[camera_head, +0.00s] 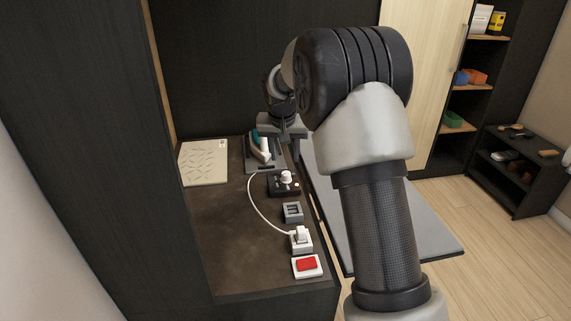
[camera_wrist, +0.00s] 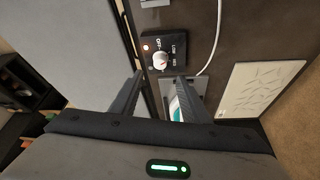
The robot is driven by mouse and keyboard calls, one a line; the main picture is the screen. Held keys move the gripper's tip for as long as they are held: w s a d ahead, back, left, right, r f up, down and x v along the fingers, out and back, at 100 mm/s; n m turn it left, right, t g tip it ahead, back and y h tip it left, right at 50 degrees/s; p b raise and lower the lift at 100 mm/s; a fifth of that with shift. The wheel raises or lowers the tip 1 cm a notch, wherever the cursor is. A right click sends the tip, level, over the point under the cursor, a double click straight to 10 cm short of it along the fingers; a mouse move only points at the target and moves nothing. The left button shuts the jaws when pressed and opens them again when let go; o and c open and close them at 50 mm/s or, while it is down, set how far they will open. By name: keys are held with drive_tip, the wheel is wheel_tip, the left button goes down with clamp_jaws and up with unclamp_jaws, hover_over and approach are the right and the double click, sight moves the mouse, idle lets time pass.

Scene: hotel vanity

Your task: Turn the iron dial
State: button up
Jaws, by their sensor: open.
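The iron dial is a white round knob (camera_wrist: 160,61) on a black box (camera_wrist: 178,47) with white lettering and a small orange light. In the head view the black box (camera_head: 285,188) sits on the dark counter, its white knob (camera_head: 287,176) on top. My gripper (camera_wrist: 160,79) is open, its two dark fingers apart. In the wrist view the knob appears just beyond the fingertips, between their lines, not gripped. A teal and white iron (camera_head: 262,147) stands on a grey plate behind the box. In the wrist view the iron (camera_wrist: 176,107) is partly hidden by the right finger.
A white cord (camera_head: 258,209) curves along the counter (camera_head: 225,240) to a white plug (camera_head: 301,238). A grey socket (camera_head: 292,212) and red switch (camera_head: 306,265) sit nearer. A pale patterned panel (camera_head: 203,163) lies at the back left. A long grey board (camera_head: 430,225) is at the right.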

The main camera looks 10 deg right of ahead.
drive_tip(key=v, duration=0.7)
drive_tip(key=shift+r, duration=0.2)
drive_tip(key=shift+s+r, duration=0.1)
drive_tip(key=shift+s, duration=0.05)
drive_tip(key=s+d+r+n+p, duration=0.15)
drive_tip(key=s+r+p, duration=0.45)
drive_tip(key=s+r, duration=0.9)
drive_tip(key=s+r+n+t+y+p, duration=0.1)
drive_tip(key=s+p, duration=0.4)
drive_tip(key=s, duration=1.8)
drive_tip(key=shift+d+r+p, duration=0.15)
drive_tip(key=shift+d+p, duration=0.05)
drive_tip(key=shift+p, duration=0.2)
